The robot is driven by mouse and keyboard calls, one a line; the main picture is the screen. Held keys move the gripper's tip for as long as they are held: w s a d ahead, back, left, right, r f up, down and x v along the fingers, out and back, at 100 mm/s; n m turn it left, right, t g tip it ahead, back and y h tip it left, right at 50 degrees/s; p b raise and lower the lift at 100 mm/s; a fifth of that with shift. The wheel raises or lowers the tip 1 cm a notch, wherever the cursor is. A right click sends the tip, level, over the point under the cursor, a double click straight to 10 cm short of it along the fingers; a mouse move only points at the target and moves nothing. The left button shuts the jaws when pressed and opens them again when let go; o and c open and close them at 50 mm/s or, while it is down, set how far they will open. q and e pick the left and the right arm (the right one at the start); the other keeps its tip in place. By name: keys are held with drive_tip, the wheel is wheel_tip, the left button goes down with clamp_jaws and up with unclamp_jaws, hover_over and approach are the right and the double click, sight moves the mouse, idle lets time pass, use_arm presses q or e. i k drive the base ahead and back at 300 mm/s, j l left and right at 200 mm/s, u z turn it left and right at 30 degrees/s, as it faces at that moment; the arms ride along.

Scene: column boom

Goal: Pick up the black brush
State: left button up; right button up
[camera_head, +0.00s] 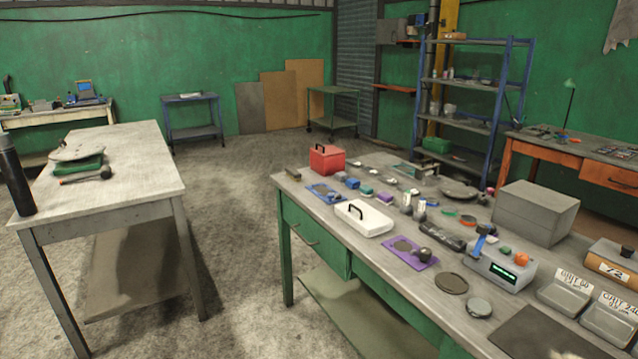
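No black brush can be told for certain at this size. A dark, elongated object (443,237) lies on the green workbench (405,275) at the right and may be the brush. A small black object (425,254) sits on a purple mat (398,248) to its left. On the left table (130,165), a tool with a dark, rounded end (104,172) lies in front of a green item (78,165). Neither of my grippers shows in the head view.
The workbench is crowded: a red box (327,158), a white case (363,218), a grey box (535,212), a device with a green display (500,265) and grey trays (566,290). A tall black bottle (14,172) stands on the left table. Open floor (240,250) lies between the tables.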

sight(293, 174)
drive_tip(key=i+j, duration=0.25)
drive_tip(key=i, duration=0.2)
drive_tip(key=i+j, duration=0.3)
drive_tip(key=i+z, duration=0.1)
drive_tip(key=z, duration=1.7)
drive_tip(key=u, duration=1.8)
drive_tip(key=i+j, duration=0.35)
drive_tip(key=j, duration=0.15)
drive_tip(key=z, duration=0.05)
